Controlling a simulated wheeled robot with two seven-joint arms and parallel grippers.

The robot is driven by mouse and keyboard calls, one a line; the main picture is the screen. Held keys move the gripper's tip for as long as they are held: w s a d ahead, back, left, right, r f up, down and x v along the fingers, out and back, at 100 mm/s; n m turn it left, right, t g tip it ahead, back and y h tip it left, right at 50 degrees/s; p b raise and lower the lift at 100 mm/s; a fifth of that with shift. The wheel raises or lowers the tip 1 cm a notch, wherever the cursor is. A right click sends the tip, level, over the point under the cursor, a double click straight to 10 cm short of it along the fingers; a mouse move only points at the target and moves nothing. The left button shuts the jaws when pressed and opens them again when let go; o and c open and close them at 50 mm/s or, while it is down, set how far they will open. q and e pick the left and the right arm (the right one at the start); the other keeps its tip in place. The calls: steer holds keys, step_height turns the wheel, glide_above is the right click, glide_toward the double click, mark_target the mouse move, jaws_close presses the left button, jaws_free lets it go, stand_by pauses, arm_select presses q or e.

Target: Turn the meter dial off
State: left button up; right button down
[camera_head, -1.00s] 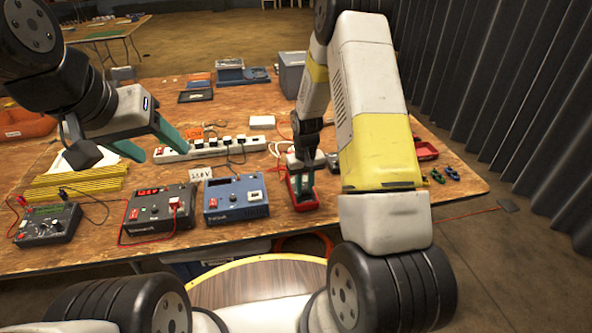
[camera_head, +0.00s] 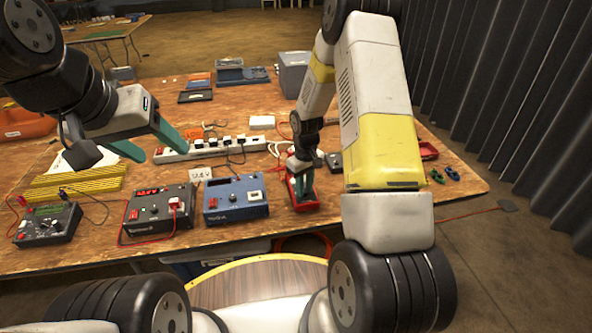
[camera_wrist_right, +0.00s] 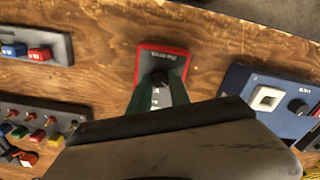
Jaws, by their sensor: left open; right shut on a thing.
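The meter (camera_head: 304,204) is a small red-cased device lying near the front edge of the wooden table. In the right wrist view the meter (camera_wrist_right: 172,52) shows a dark face and a round black dial (camera_wrist_right: 159,76). My right gripper (camera_head: 303,184) points down over the meter. In the right wrist view its green fingers (camera_wrist_right: 158,88) close in on the dial from both sides, shut on it; the fingers and palm hide the meter's lower part. My left gripper (camera_head: 152,153) is open and empty above the table at the left.
A blue power supply (camera_head: 236,198) stands left of the meter, with a black unit (camera_head: 158,209) and a dark tester (camera_head: 48,224) further left. A white power strip (camera_head: 205,148) lies behind them. A red tray (camera_head: 428,151) and small clips (camera_head: 452,173) lie at the right.

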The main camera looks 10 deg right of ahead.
steer(key=c, duration=1.2)
jaws_free()
steer(key=shift+r, duration=0.1)
step_height(320, 180, up, 8)
steer(key=shift+f, duration=0.2)
